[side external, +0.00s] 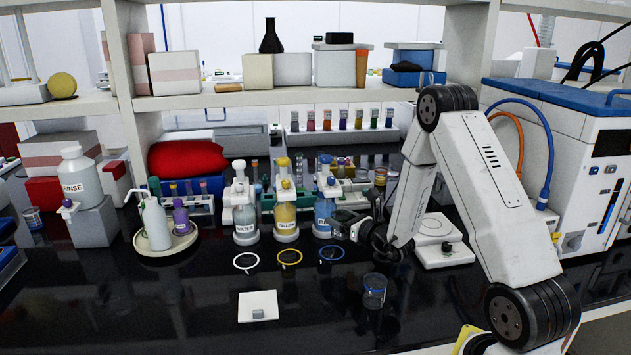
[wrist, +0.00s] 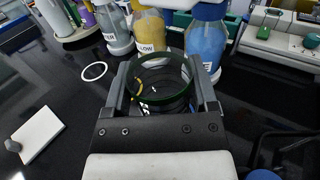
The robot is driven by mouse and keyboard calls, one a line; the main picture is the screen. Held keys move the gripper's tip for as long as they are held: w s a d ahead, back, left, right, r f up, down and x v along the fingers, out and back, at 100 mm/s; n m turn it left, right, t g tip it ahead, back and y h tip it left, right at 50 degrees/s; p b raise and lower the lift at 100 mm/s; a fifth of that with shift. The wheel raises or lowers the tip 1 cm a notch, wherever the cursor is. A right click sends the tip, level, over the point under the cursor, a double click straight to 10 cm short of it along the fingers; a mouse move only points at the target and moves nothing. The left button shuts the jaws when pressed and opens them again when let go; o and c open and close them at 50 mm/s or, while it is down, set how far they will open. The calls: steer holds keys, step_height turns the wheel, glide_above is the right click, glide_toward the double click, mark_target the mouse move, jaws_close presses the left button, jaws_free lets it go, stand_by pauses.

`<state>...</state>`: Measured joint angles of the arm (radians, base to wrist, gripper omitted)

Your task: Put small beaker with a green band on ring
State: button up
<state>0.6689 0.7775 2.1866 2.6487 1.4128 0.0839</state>
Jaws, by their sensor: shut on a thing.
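A small clear beaker with a dark green band (wrist: 160,62) is between the two fingers of my gripper (wrist: 159,84) in the wrist view. The fingers are shut on its sides. In the side view my gripper (side external: 346,222) is low over the bench, behind the blue ring (side external: 331,253), and the held beaker is hard to make out. A yellow ring (side external: 290,257) and a white ring (side external: 246,260) lie flat to the left. The white ring also shows in the wrist view (wrist: 94,71). The yellow ring shows partly through the beaker.
Bottles labelled water (side external: 245,219), yellow (side external: 286,216) and blue (side external: 324,212) stand behind the rings. A blue-banded beaker (side external: 374,291) stands in front of my arm. A white plate with a small grey block (side external: 258,302) lies front left. Dark bench around the plate is clear.

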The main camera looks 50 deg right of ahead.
steer(key=shift+w+d+f, duration=0.2)
steer(key=shift+w+f, duration=0.3)
steer(key=shift+f, duration=0.15)
steer(key=shift+w+d+f, duration=0.25)
steer(key=shift+w+f, duration=0.25)
steer(key=shift+f, duration=0.2)
steer(key=shift+w+d+f, duration=0.2)
steer(key=shift+w+f, duration=0.3)
steer(key=shift+f, duration=0.15)
steer(key=shift+w+f, duration=0.1)
steer(key=shift+w+f, duration=0.1)
steer(key=shift+f, duration=0.1)
steer(key=shift+d+f, duration=0.1)
steer(key=shift+f, duration=1.4)
steer(key=shift+f, duration=0.15)
steer(key=o, duration=1.1)
steer(key=shift+o, duration=0.2)
